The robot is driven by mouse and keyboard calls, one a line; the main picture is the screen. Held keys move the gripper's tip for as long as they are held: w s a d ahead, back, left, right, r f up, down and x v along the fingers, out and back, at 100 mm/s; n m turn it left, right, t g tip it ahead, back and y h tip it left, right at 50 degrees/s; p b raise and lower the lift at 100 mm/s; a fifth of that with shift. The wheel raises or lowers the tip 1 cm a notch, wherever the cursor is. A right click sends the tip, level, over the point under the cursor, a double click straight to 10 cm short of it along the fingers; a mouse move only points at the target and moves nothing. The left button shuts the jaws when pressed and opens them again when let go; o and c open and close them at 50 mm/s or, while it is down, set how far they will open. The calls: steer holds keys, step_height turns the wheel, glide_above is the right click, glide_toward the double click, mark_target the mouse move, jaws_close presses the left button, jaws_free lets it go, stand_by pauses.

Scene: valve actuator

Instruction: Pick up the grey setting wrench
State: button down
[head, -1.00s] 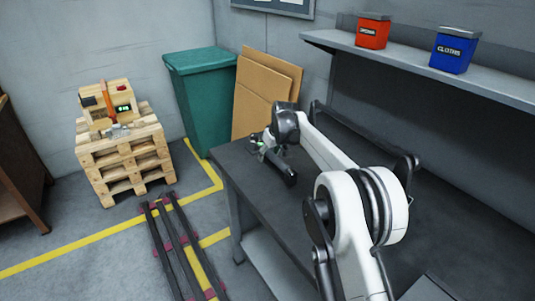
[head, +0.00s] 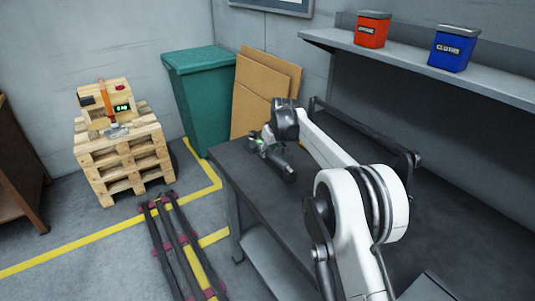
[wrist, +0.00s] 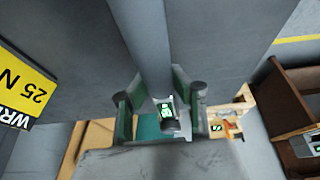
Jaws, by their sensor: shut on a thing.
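My gripper (head: 262,142) is over the far left end of the dark workbench (head: 235,168) in the head view. In the wrist view, the green-padded fingers of my gripper (wrist: 158,104) are closed on both sides of a grey bar, the grey setting wrench (wrist: 150,45). A small lit green display shows on the wrench's near end, between the fingertips. The wrench runs away from the fingers toward the top of the wrist view. In the head view I cannot clearly separate the wrench from my dark gripper parts.
A yellow label (wrist: 28,88) lies at the wrist view's left. A pallet stack (head: 125,160) carries a wooden fixture with an orange upright and a green display. A green bin (head: 205,105) and cardboard (head: 260,95) stand behind the bench. Red (head: 372,31) and blue (head: 452,50) boxes sit on the shelf.

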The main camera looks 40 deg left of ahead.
mark_target(268, 148)
step_height(268, 148, up, 3)
steer(key=shift+r, duration=0.1)
steer(key=s+a+r+b, duration=0.1)
steer(key=s+a+r, duration=0.2)
steer(key=s+r, duration=0.4)
steer(key=s, duration=0.4)
